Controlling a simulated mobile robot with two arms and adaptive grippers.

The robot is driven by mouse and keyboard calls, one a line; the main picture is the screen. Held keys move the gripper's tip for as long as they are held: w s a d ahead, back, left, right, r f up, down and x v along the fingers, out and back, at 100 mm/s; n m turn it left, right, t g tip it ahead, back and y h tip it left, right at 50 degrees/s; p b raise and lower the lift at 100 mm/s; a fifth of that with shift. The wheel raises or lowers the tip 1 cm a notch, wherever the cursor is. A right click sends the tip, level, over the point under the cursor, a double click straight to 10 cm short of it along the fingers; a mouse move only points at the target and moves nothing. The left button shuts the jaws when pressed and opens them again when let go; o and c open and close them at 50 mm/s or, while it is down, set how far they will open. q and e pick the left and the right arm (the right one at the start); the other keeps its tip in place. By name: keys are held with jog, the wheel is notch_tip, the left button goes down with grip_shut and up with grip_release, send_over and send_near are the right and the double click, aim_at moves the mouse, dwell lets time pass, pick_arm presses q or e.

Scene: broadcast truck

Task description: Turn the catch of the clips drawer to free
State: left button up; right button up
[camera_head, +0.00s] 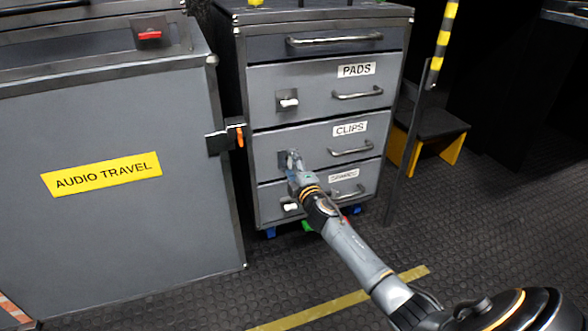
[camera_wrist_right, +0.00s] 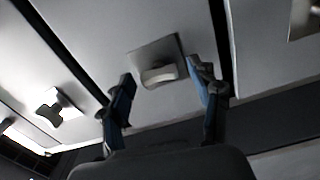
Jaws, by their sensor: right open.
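The clips drawer (camera_head: 318,149) is a grey drawer front labelled CLIPS, in the middle of the cabinet in the head view, and it looks closed. Its catch plate is mostly hidden there behind my right gripper (camera_head: 293,160). In the right wrist view the catch (camera_wrist_right: 158,76) is a pale knob on a square grey plate. My right gripper (camera_wrist_right: 161,84) is open, with one finger on each side of the knob. Gaps show between the fingers and the knob, and I cannot tell the depth. My left gripper is not in view.
The pads drawer (camera_head: 312,84) above has its own catch (camera_head: 288,101); the lower drawer also has one (camera_head: 291,206). A grey AUDIO TRAVEL case (camera_head: 110,225) stands close on the left, with an orange-marked black latch (camera_head: 222,140) near the cabinet. A dark step (camera_head: 430,122) stands right.

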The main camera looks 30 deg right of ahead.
jog(key=v, duration=1.2)
